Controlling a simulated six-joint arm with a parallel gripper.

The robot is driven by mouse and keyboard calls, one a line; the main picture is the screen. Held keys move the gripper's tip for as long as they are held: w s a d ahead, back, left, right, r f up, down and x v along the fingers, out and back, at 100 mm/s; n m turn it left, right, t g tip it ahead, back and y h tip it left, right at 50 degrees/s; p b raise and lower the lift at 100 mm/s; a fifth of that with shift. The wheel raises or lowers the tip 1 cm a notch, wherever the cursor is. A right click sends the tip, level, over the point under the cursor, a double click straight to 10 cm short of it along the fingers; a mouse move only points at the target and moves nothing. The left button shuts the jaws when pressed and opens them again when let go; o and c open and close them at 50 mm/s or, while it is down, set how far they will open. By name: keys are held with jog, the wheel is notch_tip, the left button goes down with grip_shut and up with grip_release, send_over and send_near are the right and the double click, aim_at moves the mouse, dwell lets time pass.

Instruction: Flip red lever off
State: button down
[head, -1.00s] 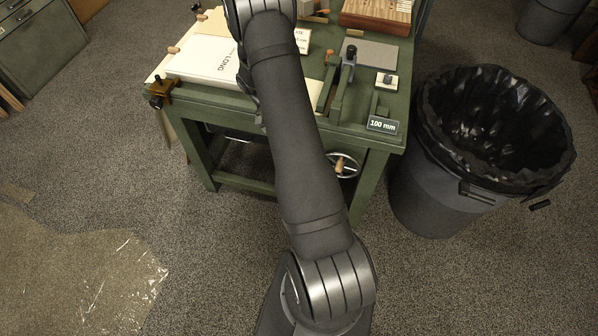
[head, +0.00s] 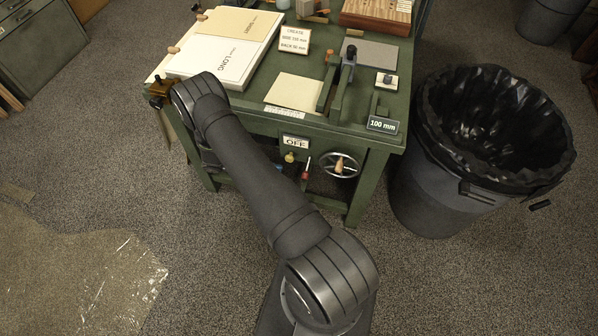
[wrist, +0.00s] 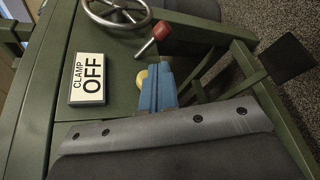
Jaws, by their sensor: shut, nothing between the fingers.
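The red lever (wrist: 161,31) has a red knob on a short metal rod. It sticks out from the green bench front in the wrist view, above and slightly right of my fingertips. In the head view the red lever (head: 305,174) hangs out below the bench edge, left of the handwheel. My gripper (wrist: 157,69) has blue fingers shut together and empty, apart from the lever. A white sign reading CLAMP OFF (wrist: 88,78) is on the panel left of the fingers.
A yellow knob (wrist: 140,79) sits close to my fingers' left side. The handwheel (head: 340,165) is right of the lever. A green bench leg (head: 362,190) and a lined bin (head: 430,195) stand further right. Paper stacks (head: 215,65) lie on the bench top.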

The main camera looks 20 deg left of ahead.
aim_at(308, 167)
jog(key=shift+s+a+f+n+t, duration=0.2)
jog(key=shift+f+t, duration=0.2)
jog(key=shift+f, duration=0.1)
jog(key=shift+s+a+f+n+t, duration=0.15)
jog(key=shift+a+f+n+t, duration=0.05)
jog(key=shift+f+t, duration=0.25)
jog(key=x, duration=1)
